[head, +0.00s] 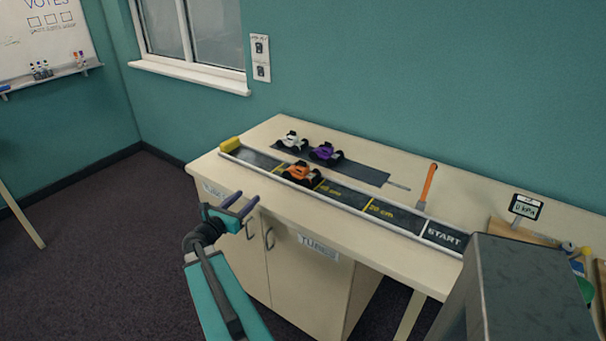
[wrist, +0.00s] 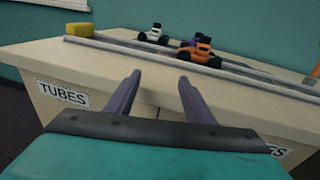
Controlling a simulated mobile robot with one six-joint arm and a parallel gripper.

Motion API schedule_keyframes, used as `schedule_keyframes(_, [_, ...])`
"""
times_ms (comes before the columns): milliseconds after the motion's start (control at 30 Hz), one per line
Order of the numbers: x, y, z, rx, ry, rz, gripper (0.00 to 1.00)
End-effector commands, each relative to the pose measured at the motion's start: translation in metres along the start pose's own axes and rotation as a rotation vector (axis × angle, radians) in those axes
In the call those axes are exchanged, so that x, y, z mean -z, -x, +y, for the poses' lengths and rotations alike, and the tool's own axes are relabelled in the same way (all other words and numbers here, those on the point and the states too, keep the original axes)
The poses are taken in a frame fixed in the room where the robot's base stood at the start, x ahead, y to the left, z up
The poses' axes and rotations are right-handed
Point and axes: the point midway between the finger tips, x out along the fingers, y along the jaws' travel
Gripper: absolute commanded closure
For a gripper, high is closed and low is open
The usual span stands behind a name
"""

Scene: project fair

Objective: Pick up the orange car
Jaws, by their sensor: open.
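The orange car (head: 301,173) with black wheels stands on the dark track (head: 343,193) marked in yellow, on the pale cabinet top. In the wrist view the orange car (wrist: 200,52) is beyond my fingers and a little right of centre. My gripper (head: 245,204) is in front of the cabinet's front edge, to the left of and nearer than the car. In the wrist view my gripper (wrist: 159,80) shows two purple fingers spread apart with nothing between them. They are clear of the car.
A white car (head: 291,141) and a purple car (head: 326,152) stand on a dark strip behind the track. A yellow block (head: 229,144) is at the track's left end. An orange-handled tool (head: 428,184) stands upright to the right. The track has raised pale rails.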

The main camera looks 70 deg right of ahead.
Motion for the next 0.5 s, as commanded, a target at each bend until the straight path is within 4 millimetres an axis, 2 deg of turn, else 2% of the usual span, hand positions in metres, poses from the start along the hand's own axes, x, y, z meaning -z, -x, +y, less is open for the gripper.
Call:
schedule_keyframes(300, [-0.032,-0.049,-0.055,0.102,-0.032,-0.039,0.52])
schedule_keyframes(500, [-0.052,-0.072,-0.088,0.157,-0.043,-0.065,0.52])
